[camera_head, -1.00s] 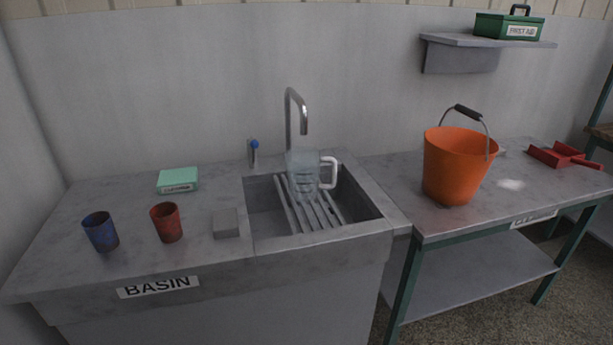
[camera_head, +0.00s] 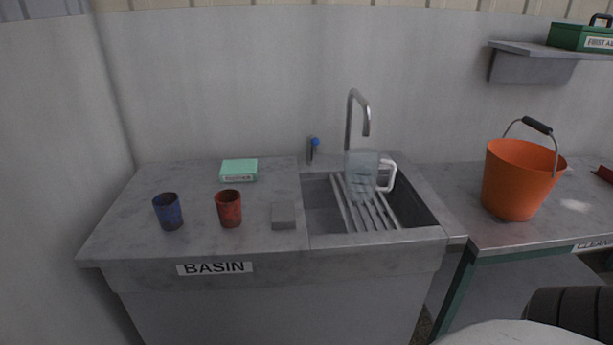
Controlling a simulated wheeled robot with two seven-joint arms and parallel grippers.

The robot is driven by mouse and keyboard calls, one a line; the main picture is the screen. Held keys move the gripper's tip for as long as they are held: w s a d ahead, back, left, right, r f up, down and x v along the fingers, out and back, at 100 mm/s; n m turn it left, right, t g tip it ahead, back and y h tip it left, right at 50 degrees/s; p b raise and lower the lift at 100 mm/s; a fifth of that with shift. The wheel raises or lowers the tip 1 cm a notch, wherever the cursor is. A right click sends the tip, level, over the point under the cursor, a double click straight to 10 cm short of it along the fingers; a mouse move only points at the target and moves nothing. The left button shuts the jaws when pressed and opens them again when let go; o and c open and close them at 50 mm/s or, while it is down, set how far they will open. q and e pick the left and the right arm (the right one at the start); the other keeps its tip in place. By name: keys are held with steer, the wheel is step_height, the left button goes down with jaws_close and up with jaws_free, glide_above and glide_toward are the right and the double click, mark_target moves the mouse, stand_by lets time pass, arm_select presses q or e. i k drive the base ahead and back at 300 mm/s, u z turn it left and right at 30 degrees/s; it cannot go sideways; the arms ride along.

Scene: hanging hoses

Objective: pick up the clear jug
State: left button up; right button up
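The clear jug (camera_head: 362,176) stands upright on the slatted rack (camera_head: 350,207) in the sink (camera_head: 322,204), under the spout of the tap (camera_head: 351,122). Its white handle (camera_head: 388,176) points to the right. Part of my own arm shows at the lower right corner, far from the jug. Neither of my grippers is in view.
A blue cup (camera_head: 168,211), a red cup (camera_head: 229,208), a grey block (camera_head: 283,215) and a green box (camera_head: 238,170) are on the counter left of the sink. An orange bucket (camera_head: 518,180) stands on the bench to the right. A first aid box (camera_head: 580,37) sits on a wall shelf (camera_head: 535,67).

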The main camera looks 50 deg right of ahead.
mark_target(361, 163)
steer(key=u, duration=0.1)
steer(key=k, duration=0.9)
steer(key=z, duration=1)
steer(key=i, duration=0.8)
